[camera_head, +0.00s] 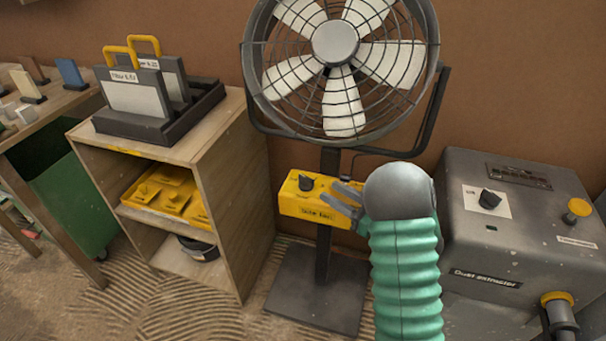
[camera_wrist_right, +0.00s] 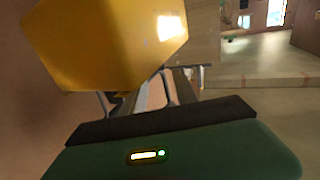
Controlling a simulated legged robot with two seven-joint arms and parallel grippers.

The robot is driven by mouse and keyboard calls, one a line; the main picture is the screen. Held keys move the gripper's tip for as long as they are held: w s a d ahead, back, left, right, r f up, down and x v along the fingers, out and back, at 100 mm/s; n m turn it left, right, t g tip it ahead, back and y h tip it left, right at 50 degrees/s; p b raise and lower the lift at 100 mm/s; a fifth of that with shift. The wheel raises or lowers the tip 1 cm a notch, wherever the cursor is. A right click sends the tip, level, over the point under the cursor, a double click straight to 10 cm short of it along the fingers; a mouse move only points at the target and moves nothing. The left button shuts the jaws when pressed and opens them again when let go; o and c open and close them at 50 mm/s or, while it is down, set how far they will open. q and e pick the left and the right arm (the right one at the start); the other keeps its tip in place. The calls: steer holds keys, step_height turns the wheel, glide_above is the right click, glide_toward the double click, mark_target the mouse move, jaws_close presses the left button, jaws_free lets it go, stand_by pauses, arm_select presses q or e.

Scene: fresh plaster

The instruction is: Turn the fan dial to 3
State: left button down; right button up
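The fan dial (camera_head: 306,182) is a dark knob on top of a yellow control box (camera_head: 318,208) on the fan's stand. Its setting is too small to read. My right gripper (camera_head: 340,198) is at the right end of the box, to the right of the dial, with its fingers spread and nothing between them. In the right wrist view the yellow box (camera_wrist_right: 105,40) fills the upper left, close to the open fingers (camera_wrist_right: 140,98); the dial does not show there. I cannot tell whether a finger touches the box. My left gripper is not in view.
The caged fan (camera_head: 335,42) stands above the box on a dark base plate (camera_head: 318,288). A grey dust extractor (camera_head: 525,235) with its own dark knob stands at right. A wooden shelf (camera_head: 240,190) stands at left. Grooved floor lies in front.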

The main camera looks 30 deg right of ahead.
mark_target(313, 182)
steer(key=x, duration=0.2)
steer(key=b+x, duration=0.1)
steer(key=x, duration=0.1)
steer(key=b+x, duration=0.1)
steer(key=x, duration=0.1)
steer(key=shift+a, duration=0.3)
steer(key=shift+w, duration=0.55)
steer(key=shift+r, duration=0.1)
jaws_close()
